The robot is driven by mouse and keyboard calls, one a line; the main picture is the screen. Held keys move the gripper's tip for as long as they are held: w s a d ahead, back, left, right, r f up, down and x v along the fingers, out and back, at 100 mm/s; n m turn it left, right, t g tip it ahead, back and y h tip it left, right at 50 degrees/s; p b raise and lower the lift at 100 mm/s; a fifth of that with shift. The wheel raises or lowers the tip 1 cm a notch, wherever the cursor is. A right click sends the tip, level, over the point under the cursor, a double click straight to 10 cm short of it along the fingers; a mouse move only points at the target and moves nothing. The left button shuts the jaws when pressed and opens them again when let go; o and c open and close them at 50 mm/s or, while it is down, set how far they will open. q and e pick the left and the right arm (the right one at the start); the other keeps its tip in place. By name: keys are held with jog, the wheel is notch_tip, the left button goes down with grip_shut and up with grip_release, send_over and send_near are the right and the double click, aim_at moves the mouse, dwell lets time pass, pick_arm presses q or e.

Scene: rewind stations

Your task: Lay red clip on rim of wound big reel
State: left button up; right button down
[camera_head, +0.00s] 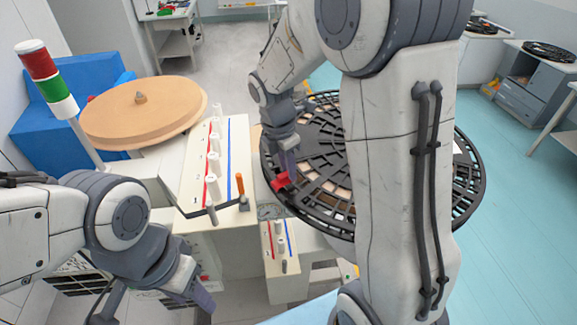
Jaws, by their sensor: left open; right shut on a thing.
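The big reel (462,205) is a black openwork disc right of the middle, with pale brown material showing through its slots. My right arm hides much of it. My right gripper (284,172) points down over the reel's left part and is shut on the red clip (281,182). The clip is just inside the reel's left edge in the picture. I cannot tell whether it touches the rim. My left gripper (152,306) is open and empty at the lower left, well apart from the reel.
A tan disc (135,120) with a centre knob lies at the upper left. A white panel (190,190) with rollers and an orange-handled lever (240,185) stands between the disc and reel. A red-white-green signal light (50,80) rises at the left. Blue floor is free on the right.

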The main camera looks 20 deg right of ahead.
jog(key=shift+f, duration=0.55)
jog(key=c, duration=0.7)
grip_release()
jog(key=shift+r, duration=0.1)
notch_tip(320, 180, up, 10)
jog(key=a+b, duration=0.1)
jog(key=b, duration=0.1)
jog(key=shift+s+a, duration=0.2)
jog(key=shift+a, duration=0.15)
jog(key=shift+r, duration=0.1)
